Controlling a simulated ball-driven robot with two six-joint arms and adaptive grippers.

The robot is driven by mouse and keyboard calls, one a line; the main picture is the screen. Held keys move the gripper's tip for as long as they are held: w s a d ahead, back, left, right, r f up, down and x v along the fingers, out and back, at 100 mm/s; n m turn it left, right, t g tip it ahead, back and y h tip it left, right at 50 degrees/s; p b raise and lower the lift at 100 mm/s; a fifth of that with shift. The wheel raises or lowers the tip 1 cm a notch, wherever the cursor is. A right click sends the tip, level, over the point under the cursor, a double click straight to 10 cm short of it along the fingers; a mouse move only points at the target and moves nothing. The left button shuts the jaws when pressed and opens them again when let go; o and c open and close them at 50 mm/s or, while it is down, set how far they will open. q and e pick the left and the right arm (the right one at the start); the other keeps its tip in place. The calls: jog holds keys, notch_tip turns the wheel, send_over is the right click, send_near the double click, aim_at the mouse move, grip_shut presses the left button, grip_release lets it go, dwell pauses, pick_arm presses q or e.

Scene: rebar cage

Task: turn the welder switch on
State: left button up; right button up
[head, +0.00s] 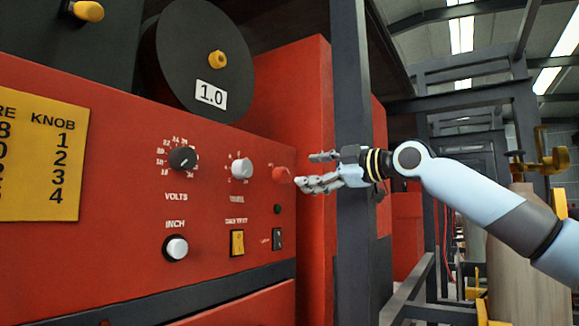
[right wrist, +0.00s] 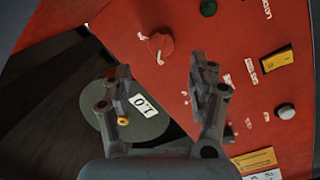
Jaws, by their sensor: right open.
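The red welder panel (head: 110,215) fills the left of the head view. A red rotary switch (head: 283,174) sits at its upper right, with small white marks around it. In the right wrist view the red switch (right wrist: 160,45) lies beyond the fingertips, between the two fingers' lines. My right gripper (head: 309,171) is open and empty, just right of the switch in the head view; its open fingers also show in the right wrist view (right wrist: 160,78). No contact with the switch is visible. My left gripper is not in view.
A black volts knob (head: 183,158), a white knob (head: 242,168), a yellow rocker (head: 237,243) and a small black rocker (head: 278,239) are on the panel. A dark spool (head: 205,55) labelled 1.0 is above. A dark post (head: 355,230) stands right of the panel, by my right wrist.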

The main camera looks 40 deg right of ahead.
aim_at(289, 174)
jog(key=p+x, duration=0.2)
jog(key=x, duration=0.4)
jog(key=shift+w+a+f, duration=0.1)
jog(key=shift+w+a, duration=0.05)
jog(key=shift+w, duration=0.35)
jog(key=c, duration=1.1)
